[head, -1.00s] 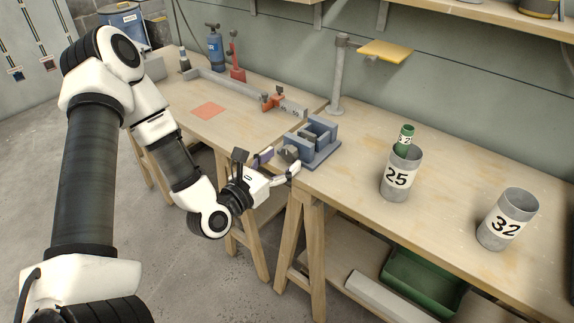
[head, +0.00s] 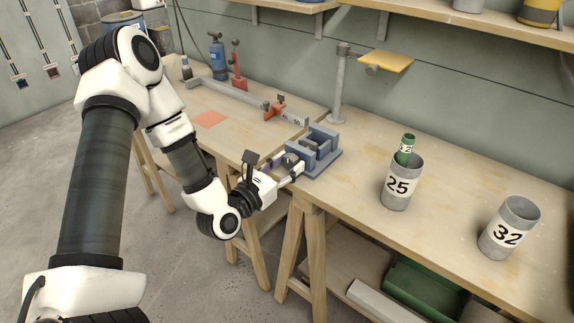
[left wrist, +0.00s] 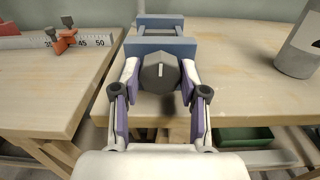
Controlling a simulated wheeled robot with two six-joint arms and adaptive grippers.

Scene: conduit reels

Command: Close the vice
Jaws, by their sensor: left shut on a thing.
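The blue vice (head: 322,150) stands near the front left corner of the right-hand workbench. In the left wrist view the vice (left wrist: 160,45) lies straight ahead, with a gap showing between its blue jaws. Its dark grey hexagonal knob (left wrist: 160,73), with a light mark standing upright, faces me at the front. My left gripper (head: 291,166) is at the front of the vice. In the left wrist view its two purple-padded fingers (left wrist: 159,80) are shut on the knob, one on each side. My right gripper is not in view.
A grey tube marked 25 (head: 401,184) holds a green cylinder (head: 405,150), and a tube marked 32 (head: 510,228) stands further right. A grey post (head: 338,85) with a yellow plate (head: 385,62) rises behind the vice. A ruled bar with a red stop (head: 275,110) lies on the left bench.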

